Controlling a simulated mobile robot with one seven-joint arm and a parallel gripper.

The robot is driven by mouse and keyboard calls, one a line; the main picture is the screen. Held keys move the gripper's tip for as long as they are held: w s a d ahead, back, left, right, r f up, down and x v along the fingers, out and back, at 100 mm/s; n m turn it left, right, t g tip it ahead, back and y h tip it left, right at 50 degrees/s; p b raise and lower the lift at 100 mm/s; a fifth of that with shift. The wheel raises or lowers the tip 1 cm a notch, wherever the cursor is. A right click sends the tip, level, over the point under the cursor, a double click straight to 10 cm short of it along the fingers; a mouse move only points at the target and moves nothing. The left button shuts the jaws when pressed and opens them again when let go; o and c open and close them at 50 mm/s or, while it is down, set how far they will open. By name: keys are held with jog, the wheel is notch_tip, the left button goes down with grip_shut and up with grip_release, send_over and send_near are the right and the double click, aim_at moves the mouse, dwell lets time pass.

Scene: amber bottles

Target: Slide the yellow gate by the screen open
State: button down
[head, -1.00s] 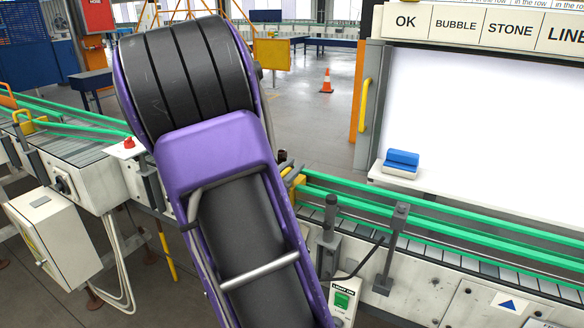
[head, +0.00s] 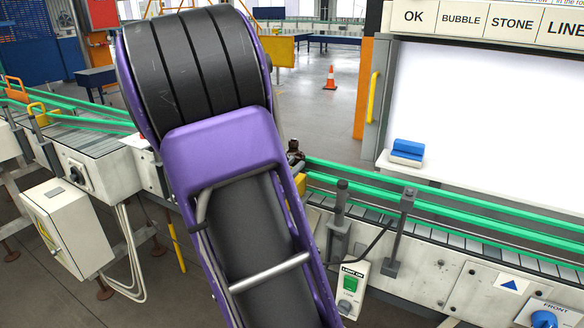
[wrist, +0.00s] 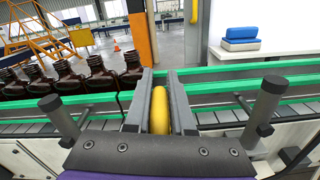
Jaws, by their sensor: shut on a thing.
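The yellow gate (wrist: 159,112) shows in the wrist view as a rounded yellow bar between the two grey fingers of my gripper (wrist: 160,100). My gripper is shut on it, over the conveyor between the green rails. In the head view, only a small yellow part (head: 299,185) shows at the right edge of my purple arm, which hides my gripper. The white screen (head: 480,110) stands behind the conveyor on the right.
Several amber bottles (wrist: 68,78) stand in a row on the conveyor, left of my gripper. Green rails (head: 440,205) and dark posts (head: 401,230) line the belt. The belt right of my gripper is clear. A blue-topped block (head: 407,152) lies on the screen's ledge.

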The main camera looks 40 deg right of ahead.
jog(key=shift+w+a, duration=0.15)
jog(key=shift+a, duration=0.1)
jog(key=c, duration=0.8)
grip_release()
jog(key=shift+a, duration=0.15)
jog(key=shift+s, duration=0.2)
jog(key=v, duration=1.7)
